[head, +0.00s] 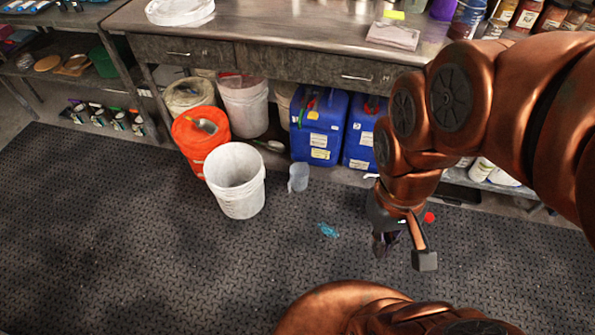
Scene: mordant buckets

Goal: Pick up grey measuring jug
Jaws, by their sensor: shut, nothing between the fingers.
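A small translucent grey measuring jug (298,178) stands upright on the floor, right of the white bucket and in front of the blue canisters. My gripper (383,247) hangs over the dark mat, to the right of the jug and nearer to me, well apart from it. Its dark fingers are small in the picture; they are shut and hold nothing.
An empty white bucket (235,181) stands just left of the jug, with an orange bucket (201,141) behind it. Blue canisters (319,125) stand under the workbench (280,40). A blue patch (327,230) lies on the mat. The mat (90,220) is clear at left.

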